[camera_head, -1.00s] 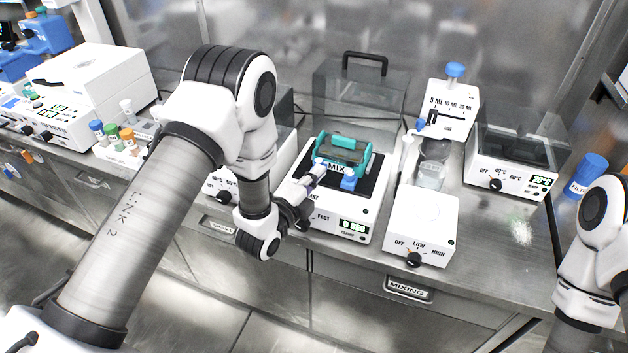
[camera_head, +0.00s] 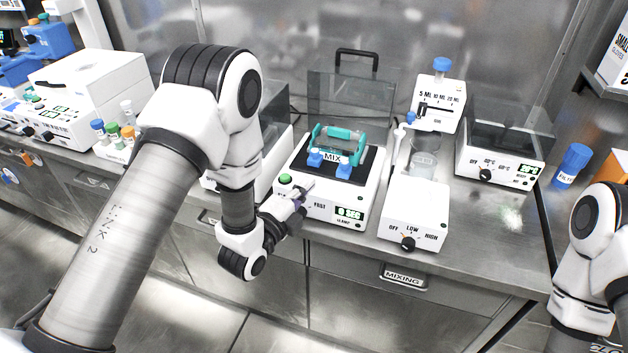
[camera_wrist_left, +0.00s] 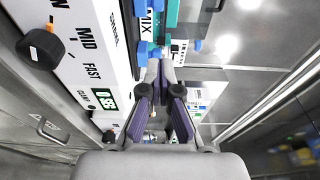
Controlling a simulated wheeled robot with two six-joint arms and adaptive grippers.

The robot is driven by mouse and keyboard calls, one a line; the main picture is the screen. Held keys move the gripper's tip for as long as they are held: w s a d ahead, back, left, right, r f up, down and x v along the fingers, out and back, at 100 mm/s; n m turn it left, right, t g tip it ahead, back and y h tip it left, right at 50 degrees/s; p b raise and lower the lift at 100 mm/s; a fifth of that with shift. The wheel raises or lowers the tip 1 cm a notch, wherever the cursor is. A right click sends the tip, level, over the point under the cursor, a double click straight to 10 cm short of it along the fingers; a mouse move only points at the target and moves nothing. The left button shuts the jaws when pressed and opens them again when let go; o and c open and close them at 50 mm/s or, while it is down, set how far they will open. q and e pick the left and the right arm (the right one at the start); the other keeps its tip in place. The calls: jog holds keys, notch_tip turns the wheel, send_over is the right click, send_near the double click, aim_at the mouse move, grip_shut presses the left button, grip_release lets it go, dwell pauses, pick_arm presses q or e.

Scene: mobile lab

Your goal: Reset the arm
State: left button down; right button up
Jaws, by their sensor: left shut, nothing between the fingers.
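My left arm comes in from the left in the head view and bends down toward the bench front. My left gripper (camera_head: 299,192) is beside the front left of the mixer (camera_head: 322,208), near its green button (camera_head: 285,179). In the left wrist view the gripper's fingers (camera_wrist_left: 160,68) are together at the tips, with nothing between them. The teal clamp (camera_head: 338,139) labelled MIX lies on the mixer's black top, apart from the fingers. My right arm shows at the right edge of the head view; its gripper is out of frame.
A white stirrer box (camera_head: 413,215) with a knob and a beaker (camera_head: 423,160) stand right of the mixer. A heater (camera_head: 504,156) and blue bottle (camera_head: 573,165) are farther right. Capped vials (camera_head: 113,132) stand left. The space before the drawer fronts is free.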

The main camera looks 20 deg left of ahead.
pick_arm(q)
jog(key=s+a+f+n+g+y, duration=0.1)
jog(key=s+a+f+n+g, duration=0.2)
jog(key=s+f, duration=0.6)
jog(key=s+a+f+n+g+y, duration=0.15)
jog(key=s+f+n+g, duration=0.4)
jog(key=f, duration=0.65)
jog(key=s+f+n+g, duration=0.3)
jog(key=s+n, duration=0.3)
jog(key=s, duration=0.3)
jog(key=s+a+f+n+g+y, duration=0.1)
jog(key=s+f+n+g, duration=0.2)
jog(key=s+n+g, duration=0.3)
jog(key=s+n, duration=0.1)
jog(key=s, duration=0.2)
jog(key=shift+a+f+b, duration=0.15)
jog(key=shift+a+b, duration=0.1)
jog(key=shift+b, duration=0.15)
pick_arm(e)
jog(key=shift+w+f, duration=0.2)
jog(key=shift+f, duration=0.5)
